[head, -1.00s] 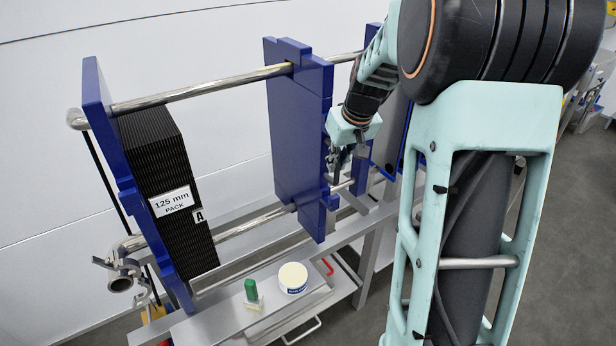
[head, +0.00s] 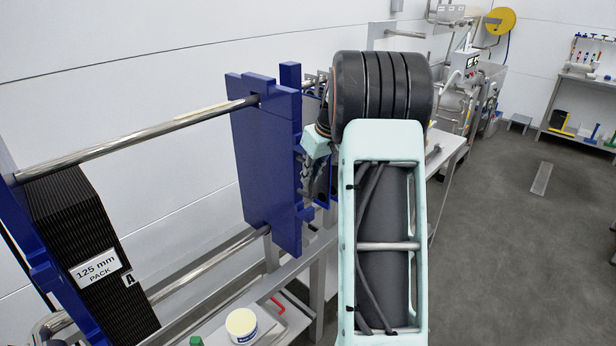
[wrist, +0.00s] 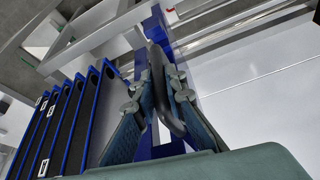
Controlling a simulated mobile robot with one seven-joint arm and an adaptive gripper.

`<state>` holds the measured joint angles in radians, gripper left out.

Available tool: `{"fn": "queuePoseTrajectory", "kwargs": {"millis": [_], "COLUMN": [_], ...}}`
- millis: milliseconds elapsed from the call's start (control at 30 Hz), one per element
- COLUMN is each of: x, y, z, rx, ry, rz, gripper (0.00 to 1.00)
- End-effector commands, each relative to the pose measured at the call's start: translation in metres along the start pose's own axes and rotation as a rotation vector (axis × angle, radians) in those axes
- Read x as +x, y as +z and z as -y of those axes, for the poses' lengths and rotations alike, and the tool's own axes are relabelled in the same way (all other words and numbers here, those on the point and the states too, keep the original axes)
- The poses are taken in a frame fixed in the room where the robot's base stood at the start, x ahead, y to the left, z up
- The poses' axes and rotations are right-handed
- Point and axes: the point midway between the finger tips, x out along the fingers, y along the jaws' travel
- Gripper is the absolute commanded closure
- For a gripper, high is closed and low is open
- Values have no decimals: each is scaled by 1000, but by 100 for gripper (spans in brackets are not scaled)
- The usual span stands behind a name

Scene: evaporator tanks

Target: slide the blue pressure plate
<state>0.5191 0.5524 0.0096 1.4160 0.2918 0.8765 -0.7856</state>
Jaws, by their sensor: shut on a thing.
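The blue pressure plate (head: 266,165) stands upright on the polished rails in the head view, well right of the black plate pack labelled "125 mm PACK" (head: 85,255), with a clear gap between. My gripper (head: 306,188) is at the plate's right edge, partly hidden by my own arm. In the wrist view, the fingers of my gripper (wrist: 158,95) are closed around a dark grey bar-like handle (wrist: 163,85). Blue plate material (wrist: 153,28) shows just beyond and beside it. How the handle joins the plate is hard to see.
An upper rail (head: 140,138) and a lower rail (head: 205,265) cross the gap. A white tub (head: 241,324) stands below at the front. Dark plates with blue edges (wrist: 72,125) are close left of my fingers in the wrist view. Open grey floor (head: 500,240) lies right.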

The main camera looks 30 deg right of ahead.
Motion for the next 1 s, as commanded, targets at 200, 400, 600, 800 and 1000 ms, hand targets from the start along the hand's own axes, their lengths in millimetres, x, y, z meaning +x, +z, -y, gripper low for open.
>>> {"fn": "queuePoseTrajectory", "kwargs": {"millis": [200, 400, 600, 800, 1000], "x": [-3, -2, -4, -30, -74], "y": [-1, -1, -1, -2, -1], "z": [-8, -5, -4, -4, -4], "rx": [2, 1, 1, 1, 1], "ry": [17, 12, 9, 11, 12], "rz": [-8, -7, -6, -8, -9], "gripper": [81, 71, 71, 71, 71]}}
